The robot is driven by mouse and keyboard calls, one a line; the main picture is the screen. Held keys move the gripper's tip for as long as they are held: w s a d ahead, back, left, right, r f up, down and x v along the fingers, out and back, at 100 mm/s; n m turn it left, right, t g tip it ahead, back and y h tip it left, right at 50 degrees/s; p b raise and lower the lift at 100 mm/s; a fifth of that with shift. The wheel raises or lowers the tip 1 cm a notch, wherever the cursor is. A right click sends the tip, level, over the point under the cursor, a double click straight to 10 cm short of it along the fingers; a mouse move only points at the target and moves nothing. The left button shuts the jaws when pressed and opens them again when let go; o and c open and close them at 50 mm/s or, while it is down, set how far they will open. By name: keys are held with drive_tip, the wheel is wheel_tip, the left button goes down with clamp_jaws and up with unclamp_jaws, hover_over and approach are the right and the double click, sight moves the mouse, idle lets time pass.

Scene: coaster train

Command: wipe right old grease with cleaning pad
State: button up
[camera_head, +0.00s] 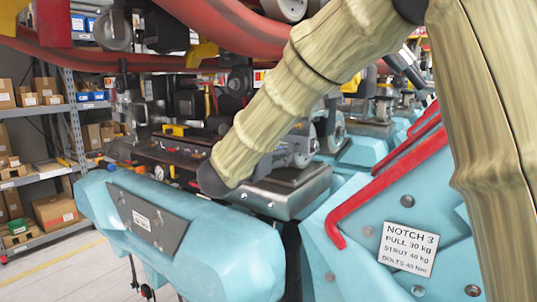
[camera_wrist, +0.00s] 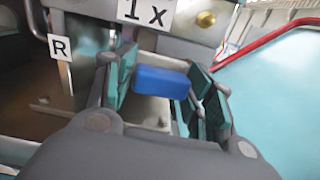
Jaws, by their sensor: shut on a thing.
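In the wrist view my gripper (camera_wrist: 163,86) is shut on a blue block-shaped cleaning pad (camera_wrist: 160,82), held between green-lined fingers. The pad is above a pale metal surface (camera_wrist: 148,110) inside a grey housing. A white tag marked R (camera_wrist: 60,47) stands to the left of the gripper. A brownish patch (camera_wrist: 40,118) lies below and left of that tag; I cannot tell for sure whether it is the right old grease. Whether the pad touches the surface is unclear. In the head view my arm hides the gripper and pad.
A plate marked 1x (camera_wrist: 146,12) and a brass knob (camera_wrist: 206,19) sit just beyond the gripper. A red rail (camera_wrist: 270,38) and a turquoise body panel (camera_wrist: 285,100) are at the right. The head view shows turquoise car bodies (camera_head: 205,238) and loaded shelves (camera_head: 40,105) at left.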

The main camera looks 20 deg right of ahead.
sight(308, 151)
drive_tip(key=shift+w+d+b, duration=0.4)
drive_tip(key=shift+d+b, duration=0.15)
drive_tip(key=shift+b, duration=0.05)
idle(0.4)
drive_tip(key=shift+s+d+f+b, duration=0.1)
drive_tip(key=shift+s+d+b, duration=0.2)
drive_tip(key=shift+b, duration=0.55)
drive_tip(key=s+d+b, duration=0.1)
drive_tip(key=b, duration=0.1)
drive_tip(key=shift+s+b, duration=0.35)
drive_tip(key=shift+b, duration=0.05)
drive_tip(key=shift+s+d, duration=0.2)
drive_tip(key=shift+s, duration=0.05)
drive_tip(key=shift+s+d+b, duration=0.25)
drive_tip(key=shift+s+b, duration=0.1)
drive_tip(key=shift+b, duration=0.75)
drive_tip(key=shift+s+d+b, duration=0.6)
drive_tip(key=shift+d+b, duration=0.05)
drive_tip(key=shift+b, duration=0.45)
drive_tip(key=shift+s+d, duration=0.15)
drive_tip(key=shift+s, duration=0.05)
drive_tip(key=shift+b, duration=0.5)
